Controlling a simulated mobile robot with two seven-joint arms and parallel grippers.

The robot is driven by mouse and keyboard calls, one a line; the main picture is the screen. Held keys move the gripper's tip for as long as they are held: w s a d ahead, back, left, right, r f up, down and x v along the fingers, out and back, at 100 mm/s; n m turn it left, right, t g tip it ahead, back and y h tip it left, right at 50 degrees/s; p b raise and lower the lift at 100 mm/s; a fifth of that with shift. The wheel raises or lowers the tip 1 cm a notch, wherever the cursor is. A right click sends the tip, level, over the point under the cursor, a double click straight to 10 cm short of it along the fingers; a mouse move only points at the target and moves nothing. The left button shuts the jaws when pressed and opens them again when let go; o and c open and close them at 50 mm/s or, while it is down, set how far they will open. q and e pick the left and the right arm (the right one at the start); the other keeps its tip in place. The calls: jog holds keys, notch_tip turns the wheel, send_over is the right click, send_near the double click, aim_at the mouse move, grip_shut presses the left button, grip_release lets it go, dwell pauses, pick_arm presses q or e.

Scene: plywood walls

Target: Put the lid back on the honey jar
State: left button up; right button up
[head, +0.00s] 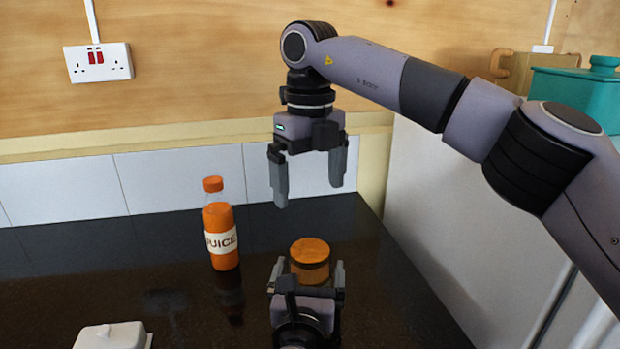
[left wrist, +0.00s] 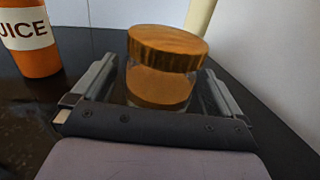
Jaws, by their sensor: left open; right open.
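The honey jar (left wrist: 158,88) is clear glass with amber contents and stands on the dark counter. Its round wooden-brown lid (left wrist: 166,46) is on top of the jar mouth, looking slightly tilted in the left wrist view; I cannot tell if it is fully seated. In the head view the lid (head: 310,250) hides most of the jar. My left gripper (head: 309,270) is low, open, with one finger on each side of the jar. My right gripper (head: 309,190) is open and empty, pointing down in the air above and behind the jar.
An orange juice bottle (head: 221,225) stands left of the jar. A white lidded dish (head: 110,337) is at the front left. A pale cabinet side (head: 430,190) rises right of the counter. The dark counter (head: 70,270) is clear at the left.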

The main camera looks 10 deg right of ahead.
aim_at(308, 284)
pick_arm(q)
jog(key=shift+v, duration=3.25)
